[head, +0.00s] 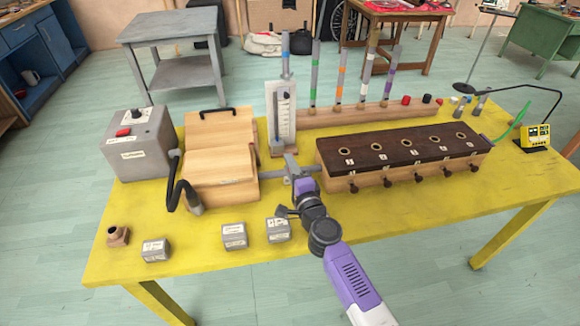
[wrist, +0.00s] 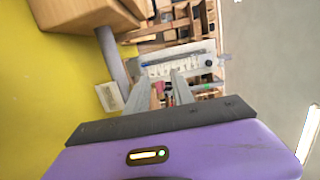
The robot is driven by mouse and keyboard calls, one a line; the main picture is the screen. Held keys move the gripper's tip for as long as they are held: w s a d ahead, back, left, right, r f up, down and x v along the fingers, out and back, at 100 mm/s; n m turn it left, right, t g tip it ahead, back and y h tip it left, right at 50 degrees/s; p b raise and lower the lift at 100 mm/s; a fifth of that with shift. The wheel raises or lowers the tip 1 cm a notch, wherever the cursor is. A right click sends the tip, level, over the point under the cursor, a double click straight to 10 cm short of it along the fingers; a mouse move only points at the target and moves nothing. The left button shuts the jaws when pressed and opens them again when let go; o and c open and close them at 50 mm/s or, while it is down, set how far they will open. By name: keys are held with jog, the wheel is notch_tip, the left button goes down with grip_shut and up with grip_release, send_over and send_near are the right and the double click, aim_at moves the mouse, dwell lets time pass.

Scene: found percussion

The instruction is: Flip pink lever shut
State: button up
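I cannot make out a pink lever for certain in the head view; my gripper and wrist cover part of the grey pipe (head: 270,174) there. In the wrist view, a small pink patch (wrist: 158,87) shows between my fingers. I cannot tell whether it is the lever or whether it lies behind them. My gripper (head: 291,165) is over the pipe between the pale wooden box and the dark-topped chest. In the wrist view, my gripper's (wrist: 156,82) two grey fingers stand apart, with a visible gap between them. No contact can be made out.
The dark-topped chest (head: 405,145) with several front knobs stands right of my gripper. The pale wooden box (head: 220,150) and grey motor box (head: 138,145) stand left. A gauge (head: 281,112) rises behind. Small grey blocks (head: 234,236) line the yellow table's (head: 380,216) front.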

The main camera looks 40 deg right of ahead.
grip_shut()
jog(key=shift+d, duration=0.1)
jog(key=shift+s+d+n+t+y, duration=0.15)
jog(key=shift+n+t+y, duration=0.15)
jog(key=shift+n+y, duration=0.35)
jog(key=shift+s+d+n+t+y+b, duration=0.1)
jog(key=shift+d+n+t+y+b, duration=0.15)
jog(key=shift+n+y, duration=0.4)
jog(key=shift+s+n+t+y+b, duration=0.15)
jog(key=shift+n+y+b, duration=0.2)
jog(key=shift+y, duration=0.55)
